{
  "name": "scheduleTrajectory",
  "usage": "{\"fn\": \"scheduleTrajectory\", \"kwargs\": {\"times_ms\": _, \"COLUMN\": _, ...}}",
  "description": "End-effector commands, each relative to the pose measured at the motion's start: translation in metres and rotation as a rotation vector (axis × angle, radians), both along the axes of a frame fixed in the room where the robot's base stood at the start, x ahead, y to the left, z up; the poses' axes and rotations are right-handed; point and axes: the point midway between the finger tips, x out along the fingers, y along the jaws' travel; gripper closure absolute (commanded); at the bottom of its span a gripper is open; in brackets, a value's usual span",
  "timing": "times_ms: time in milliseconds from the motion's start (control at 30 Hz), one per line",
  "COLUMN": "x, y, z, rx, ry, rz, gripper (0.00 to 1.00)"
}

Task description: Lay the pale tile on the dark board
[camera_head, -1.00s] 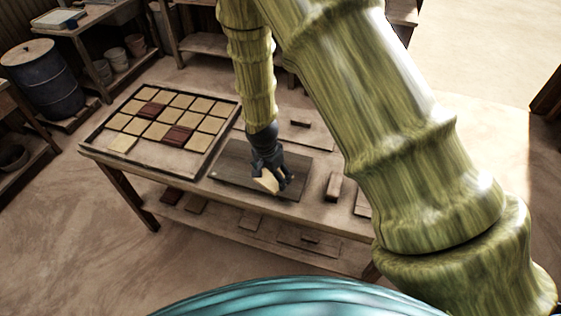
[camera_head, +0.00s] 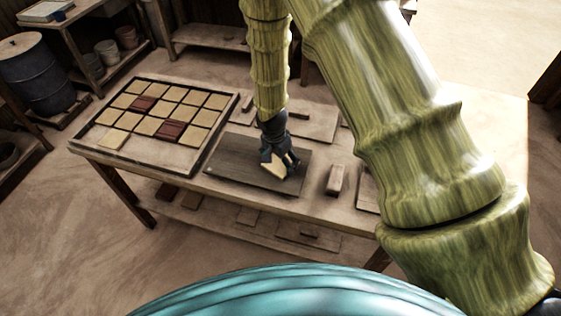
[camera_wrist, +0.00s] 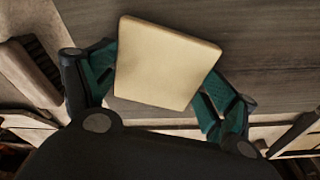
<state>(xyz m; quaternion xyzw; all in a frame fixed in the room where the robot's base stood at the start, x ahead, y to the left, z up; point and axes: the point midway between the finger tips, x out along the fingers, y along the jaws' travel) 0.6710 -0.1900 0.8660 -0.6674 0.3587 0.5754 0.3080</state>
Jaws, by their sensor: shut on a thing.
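The pale tile (camera_wrist: 165,63) is square and cream coloured. In the wrist view my gripper (camera_wrist: 158,82) is shut on it, one teal finger against each side edge. The dark board (camera_wrist: 270,40) fills much of the wrist view behind the tile. In the head view the board (camera_head: 232,168) is a flat dark rectangle on the workbench. My gripper (camera_head: 278,167) is over the board's right part, with the tile (camera_head: 272,168) tilted in it. I cannot tell whether the tile touches the board.
A tray (camera_head: 172,155) of pale and dark red tiles stands left of the board on the bench. A small block (camera_head: 336,179) stands right of the board; a brush-like block (camera_wrist: 35,70) shows at left in the wrist view. The board's left part is bare.

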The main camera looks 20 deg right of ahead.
Motion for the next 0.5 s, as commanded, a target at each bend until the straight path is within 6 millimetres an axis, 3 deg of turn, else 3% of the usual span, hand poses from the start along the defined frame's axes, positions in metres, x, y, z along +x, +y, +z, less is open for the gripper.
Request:
{"fn": "scheduleTrajectory", "kwargs": {"times_ms": 267, "x": -0.0006, "y": -0.0014, "z": -0.0024, "rx": 0.0, "ry": 0.0, "rz": -0.003, "gripper": 0.47}}
{"fn": "scheduleTrajectory", "kwargs": {"times_ms": 300, "x": -0.0007, "y": -0.0014, "z": -0.0026, "rx": 0.0, "ry": 0.0, "rz": -0.003, "gripper": 0.13}}
{"fn": "scheduleTrajectory", "kwargs": {"times_ms": 367, "x": -0.0007, "y": -0.0014, "z": -0.0018, "rx": 0.0, "ry": 0.0, "rz": -0.003, "gripper": 0.02}}
{"fn": "scheduleTrajectory", "kwargs": {"times_ms": 500, "x": -0.0006, "y": -0.0014, "z": -0.0019, "rx": 0.0, "ry": 0.0, "rz": -0.003, "gripper": 0.0}}
